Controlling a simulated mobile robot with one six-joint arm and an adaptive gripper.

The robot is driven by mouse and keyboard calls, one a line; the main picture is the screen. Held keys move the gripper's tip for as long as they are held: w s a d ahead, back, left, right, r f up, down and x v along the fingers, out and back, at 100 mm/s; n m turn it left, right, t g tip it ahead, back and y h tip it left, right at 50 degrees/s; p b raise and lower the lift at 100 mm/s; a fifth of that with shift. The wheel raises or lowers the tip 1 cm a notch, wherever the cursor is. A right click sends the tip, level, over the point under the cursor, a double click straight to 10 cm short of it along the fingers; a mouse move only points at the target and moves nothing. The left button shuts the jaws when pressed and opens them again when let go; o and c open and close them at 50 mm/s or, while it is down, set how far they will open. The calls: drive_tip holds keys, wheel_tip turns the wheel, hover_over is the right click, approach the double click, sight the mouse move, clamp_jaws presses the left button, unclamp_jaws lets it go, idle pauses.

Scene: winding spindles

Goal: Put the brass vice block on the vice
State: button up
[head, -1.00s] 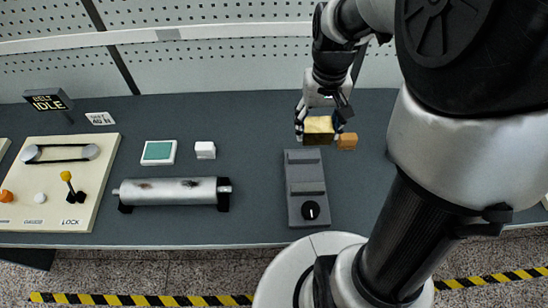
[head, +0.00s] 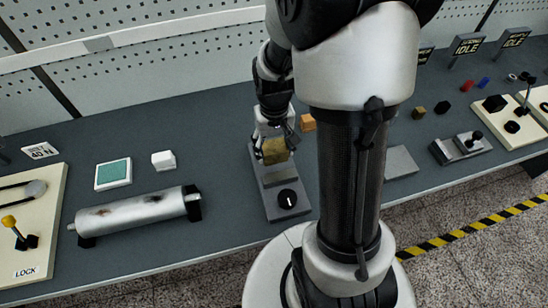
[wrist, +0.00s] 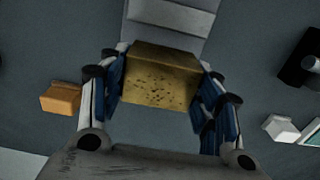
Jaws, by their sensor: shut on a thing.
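The brass vice block (head: 276,152) is between the fingers of my gripper (head: 274,146), which is shut on it. In the wrist view the block (wrist: 160,76) shows a speckled brass face, with a blue-padded finger on either side. The vice (head: 274,210) is a long grey block with raised bars across it and a black knob (head: 288,199) at its near end. In the head view the held block overlaps the far part of the vice. In the wrist view the vice (wrist: 175,18) lies just past the block. I cannot tell whether they touch.
An orange block (head: 307,122) lies right of the vice's far end. Left are a white cube (head: 163,160), a green-topped pad (head: 113,174) and a metal roller (head: 138,213). A grey plate (head: 400,162) and small blocks lie right of my arm.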

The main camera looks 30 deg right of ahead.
sight(274, 157)
drive_tip(key=shift+f+b, duration=0.7)
drive_tip(key=shift+f, duration=1.35)
drive_tip(key=shift+f, duration=0.25)
drive_tip(key=o, duration=1.6)
drive_tip(key=shift+c, duration=0.2)
drive_tip(key=shift+r, duration=0.15)
wheel_tip(274, 157, up, 12)
drive_tip(key=p, duration=0.4)
drive_tip(key=s+a+r+n+t, duration=0.1)
drive_tip(key=s+a+r+t, duration=0.1)
drive_tip(key=s+a+r, duration=0.3)
drive_tip(key=s+a+r+n+t, duration=0.2)
drive_tip(key=s+a+r, duration=0.3)
drive_tip(key=s+r, duration=0.3)
wheel_tip(274, 157, up, 2)
drive_tip(key=shift+s+a+r+t, duration=0.1)
drive_tip(key=shift+s+a+t, duration=0.15)
drive_tip(key=shift+a+t, duration=0.1)
